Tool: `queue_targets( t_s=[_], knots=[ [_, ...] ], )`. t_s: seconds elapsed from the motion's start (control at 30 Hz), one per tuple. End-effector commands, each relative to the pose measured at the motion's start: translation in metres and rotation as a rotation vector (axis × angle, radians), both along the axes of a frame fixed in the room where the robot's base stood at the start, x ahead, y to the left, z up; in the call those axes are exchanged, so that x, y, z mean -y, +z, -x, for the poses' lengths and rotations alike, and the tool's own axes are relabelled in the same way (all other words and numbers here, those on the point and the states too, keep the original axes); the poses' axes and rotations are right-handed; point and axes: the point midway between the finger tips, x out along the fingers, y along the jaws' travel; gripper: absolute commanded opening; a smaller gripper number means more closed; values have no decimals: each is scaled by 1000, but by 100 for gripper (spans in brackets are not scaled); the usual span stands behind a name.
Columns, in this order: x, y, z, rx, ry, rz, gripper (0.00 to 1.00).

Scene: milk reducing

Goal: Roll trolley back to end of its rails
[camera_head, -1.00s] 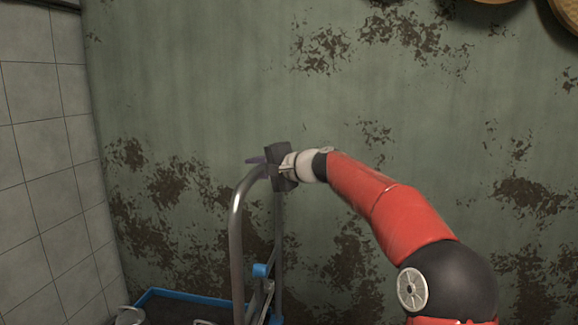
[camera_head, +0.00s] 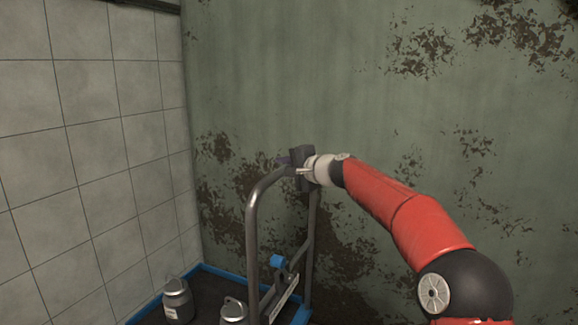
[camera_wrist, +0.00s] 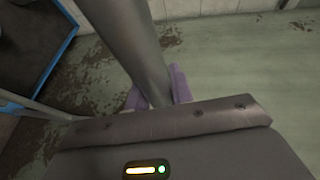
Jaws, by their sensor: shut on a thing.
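The trolley shows in the head view as a grey tubular handle frame (camera_head: 252,240) rising from a dark, blue-edged platform (camera_head: 205,268) at the lower centre. My gripper (camera_head: 287,160) is at the top of the handle, at its right bend. In the wrist view the purple fingers of my gripper (camera_wrist: 157,88) sit on either side of the grey handle tube (camera_wrist: 133,42), shut on it. The blue platform edge (camera_wrist: 52,58) shows at the upper left there. The rails and wheels are not visible.
Two grey metal cans (camera_head: 178,300) stand on the platform. A tiled wall (camera_head: 90,150) is on the left, and a worn green wall (camera_head: 370,130) is behind the trolley.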

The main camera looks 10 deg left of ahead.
Motion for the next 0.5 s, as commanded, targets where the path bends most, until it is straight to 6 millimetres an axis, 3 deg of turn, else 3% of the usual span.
queue_targets(
  t_s=[0.33,0.37,0.5],
  knots=[
    [-4,1,0,2,0,-5,0],
    [-4,1,0,2,0,-5,24],
    [-3,1,0,2,0,-5,42]
  ],
)
